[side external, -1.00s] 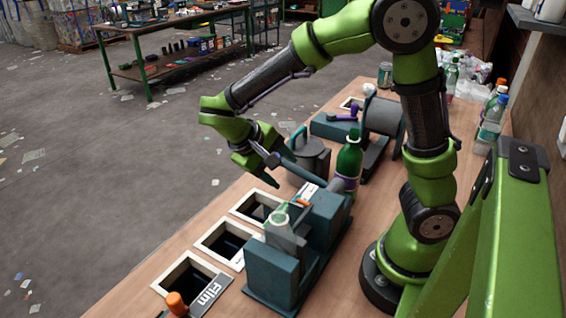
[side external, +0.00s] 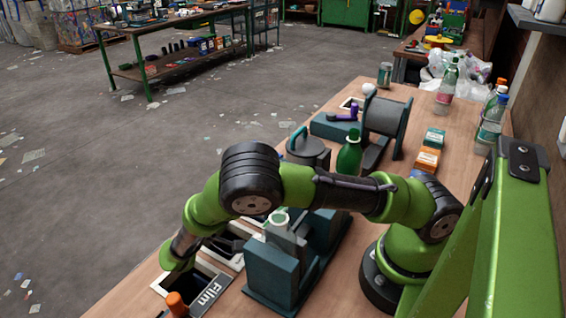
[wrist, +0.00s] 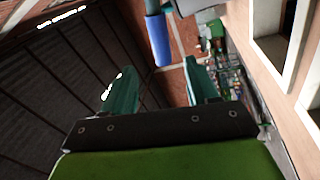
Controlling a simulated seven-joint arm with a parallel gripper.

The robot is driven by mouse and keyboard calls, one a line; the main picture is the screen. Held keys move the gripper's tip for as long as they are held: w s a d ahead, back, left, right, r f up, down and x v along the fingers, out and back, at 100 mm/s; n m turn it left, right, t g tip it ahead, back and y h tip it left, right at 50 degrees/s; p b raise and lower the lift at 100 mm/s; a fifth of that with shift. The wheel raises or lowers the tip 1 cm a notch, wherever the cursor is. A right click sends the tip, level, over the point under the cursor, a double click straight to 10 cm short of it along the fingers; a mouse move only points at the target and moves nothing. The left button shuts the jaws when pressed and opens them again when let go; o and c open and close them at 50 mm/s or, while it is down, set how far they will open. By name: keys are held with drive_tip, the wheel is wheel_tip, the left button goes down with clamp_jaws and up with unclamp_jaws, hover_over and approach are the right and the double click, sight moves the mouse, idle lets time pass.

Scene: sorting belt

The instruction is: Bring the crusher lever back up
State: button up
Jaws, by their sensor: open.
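The teal crusher (side external: 270,272) stands on the bench in the side view, with a pale clear bottle (side external: 280,222) upright in it. An orange knob (side external: 176,303) shows low beside the Film label; I cannot tell whether it belongs to the lever. My gripper (side external: 172,260) is left of the crusher, above and behind the knob in the picture; its fingertips are hidden there. In the wrist view my gripper (wrist: 155,72) is open and empty. A blue cylinder (wrist: 157,40) lies beyond and between its fingertips; I cannot tell whether it is the lever's handle.
Framed bin openings (wrist: 270,45) run beside my gripper, with a Film label (side external: 208,293) at the nearest one. A green bottle (side external: 349,153), a lidded pot (side external: 308,153) and a drum machine (side external: 385,116) stand behind the crusher. Bottles (side external: 490,120) line the right edge.

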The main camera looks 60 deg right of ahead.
drive_tip(key=x, duration=1.4)
clamp_jaws()
